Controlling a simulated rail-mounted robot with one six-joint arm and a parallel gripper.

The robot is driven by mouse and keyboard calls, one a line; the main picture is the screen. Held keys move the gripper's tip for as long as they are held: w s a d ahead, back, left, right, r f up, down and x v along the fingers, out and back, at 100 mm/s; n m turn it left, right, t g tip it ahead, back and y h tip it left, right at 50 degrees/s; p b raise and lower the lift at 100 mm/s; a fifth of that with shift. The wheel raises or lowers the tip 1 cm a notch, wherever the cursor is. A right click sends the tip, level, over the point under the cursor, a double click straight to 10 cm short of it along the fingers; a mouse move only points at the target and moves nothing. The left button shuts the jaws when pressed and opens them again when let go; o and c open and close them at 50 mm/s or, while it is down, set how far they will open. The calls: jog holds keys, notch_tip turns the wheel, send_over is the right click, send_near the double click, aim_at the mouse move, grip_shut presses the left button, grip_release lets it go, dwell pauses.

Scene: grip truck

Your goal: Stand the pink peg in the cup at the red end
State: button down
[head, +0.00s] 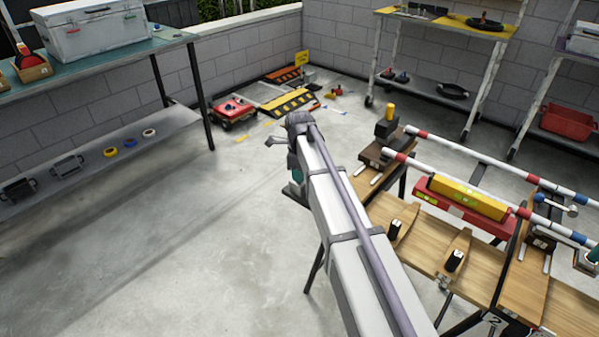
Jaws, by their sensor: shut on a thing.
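My arm (345,225) reaches from the bottom edge up to the middle of the head view, ending left of the workbench. My gripper's jaws cannot be made out, and what they hold is hidden. I see no pink peg. Two striped bars lie across the bench: the far bar (478,155) and the near bar (415,166), with red stripes at their left parts and blue stripes at their right parts. Near the red left end, a yellow peg (390,111) stands upright in a dark holder (385,131). I cannot tell whether another cup is there.
A yellow level (468,197) lies on a red block (452,208) on the bench. Two wooden wedges with black knobs (396,229) (455,261) are nearer. Shelves stand at left (175,38) and back right (490,28). Open floor (200,250) lies left of my arm.

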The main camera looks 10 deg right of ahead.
jog(key=c, duration=0.8)
grip_release()
notch_tip(320, 180, up, 11)
jog(key=p, duration=1.1)
jog(key=shift+f, duration=0.1)
